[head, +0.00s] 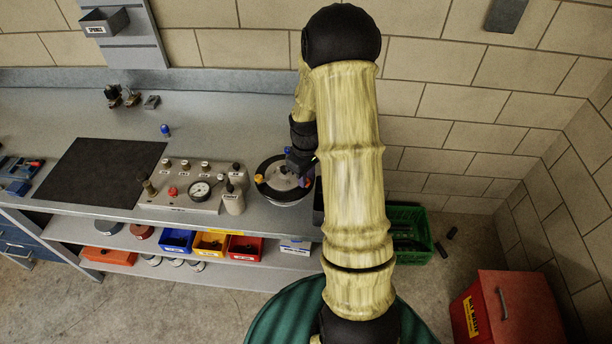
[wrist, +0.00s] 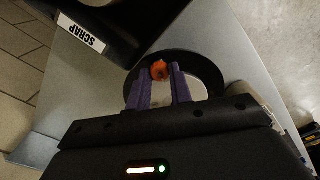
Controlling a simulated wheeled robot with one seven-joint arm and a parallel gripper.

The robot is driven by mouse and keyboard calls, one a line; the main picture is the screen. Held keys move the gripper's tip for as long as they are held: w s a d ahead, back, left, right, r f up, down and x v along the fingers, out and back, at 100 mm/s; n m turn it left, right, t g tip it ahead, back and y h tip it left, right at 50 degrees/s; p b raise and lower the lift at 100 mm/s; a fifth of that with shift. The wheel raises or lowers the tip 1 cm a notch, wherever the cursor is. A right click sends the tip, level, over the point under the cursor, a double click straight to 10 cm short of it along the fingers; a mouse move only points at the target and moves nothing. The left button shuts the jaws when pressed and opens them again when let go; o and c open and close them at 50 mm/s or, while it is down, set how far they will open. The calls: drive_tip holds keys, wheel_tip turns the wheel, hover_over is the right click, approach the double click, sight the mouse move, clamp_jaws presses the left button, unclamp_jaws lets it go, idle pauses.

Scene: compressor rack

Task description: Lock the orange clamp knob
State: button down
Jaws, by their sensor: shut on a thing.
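The orange clamp knob (wrist: 159,70) shows in the wrist view at the rim of a round black ring (wrist: 205,72) with a pale centre. My gripper (wrist: 160,76) has its two purple fingers closed in on the knob, one on each side. In the head view the round black-rimmed unit (head: 268,187) stands at the right end of the bench. My gripper (head: 304,180) is over its right side, partly hidden by my arm. A yellow-orange knob (head: 259,178) shows on the unit's left rim. The knob's lock position cannot be read.
A black bin labelled SCRAP (wrist: 100,30) is close beside the ring in the wrist view. The gauge panel (head: 185,187) and a small bottle (head: 234,201) stand left of the unit. A dark mat (head: 98,172) lies farther left. A green crate (head: 408,218) is on the floor at right.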

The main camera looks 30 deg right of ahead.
drive_tip(key=shift+m, duration=0.6)
drive_tip(key=c, duration=1.3)
unclamp_jaws()
drive_tip(key=shift+o, duration=0.2)
wheel_tip(320, 180, up, 17)
drive_tip(key=b, duration=0.1)
drive_tip(key=shift+r+b, duration=0.2)
drive_tip(key=shift+b, duration=0.2)
